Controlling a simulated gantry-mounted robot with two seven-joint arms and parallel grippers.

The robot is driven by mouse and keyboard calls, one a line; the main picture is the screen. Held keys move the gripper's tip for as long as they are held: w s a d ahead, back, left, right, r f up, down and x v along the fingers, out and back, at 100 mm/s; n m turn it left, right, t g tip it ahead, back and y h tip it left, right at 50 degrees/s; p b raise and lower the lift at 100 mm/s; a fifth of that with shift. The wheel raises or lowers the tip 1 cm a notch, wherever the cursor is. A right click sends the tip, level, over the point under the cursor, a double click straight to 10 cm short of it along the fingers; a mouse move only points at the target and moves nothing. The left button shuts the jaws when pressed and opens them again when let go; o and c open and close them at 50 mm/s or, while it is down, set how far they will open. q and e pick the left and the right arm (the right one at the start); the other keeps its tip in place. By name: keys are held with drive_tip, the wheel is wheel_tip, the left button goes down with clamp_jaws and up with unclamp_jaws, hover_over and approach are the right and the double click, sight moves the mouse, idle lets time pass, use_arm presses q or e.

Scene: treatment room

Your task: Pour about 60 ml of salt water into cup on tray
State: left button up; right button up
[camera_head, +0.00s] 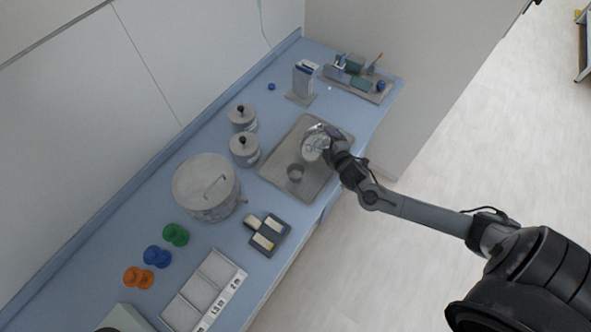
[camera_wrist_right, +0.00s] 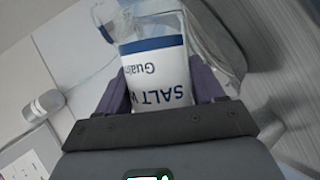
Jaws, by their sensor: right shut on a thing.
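My right gripper (camera_head: 333,153) is shut on a clear salt water bottle (camera_head: 313,147) above the right part of the metal tray (camera_head: 273,169). In the right wrist view the bottle's label (camera_wrist_right: 155,75) reads "SALT W" in blue and sits between the dark fingers (camera_wrist_right: 160,112). The bottle appears tilted, but its mouth and any flow of water cannot be made out. A small grey cup (camera_head: 295,171) stands on the tray, to the lower left of the bottle. My left gripper is not in view.
Two lidded metal canisters (camera_head: 244,149) and a large lidded pot (camera_head: 206,187) stand left of the tray. A dark holder (camera_head: 270,236) lies below it. A box on a stand (camera_head: 304,79) and a loaded grey tray (camera_head: 358,85) are at the back. Coloured knobbed pieces (camera_head: 157,256) stand front left.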

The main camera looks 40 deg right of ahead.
drive_tip(key=shift+a+f, duration=0.1)
drive_tip(key=shift+a, duration=0.05)
idle(0.4)
idle(0.8)
idle(0.6)
drive_tip(key=shift+m, duration=0.3)
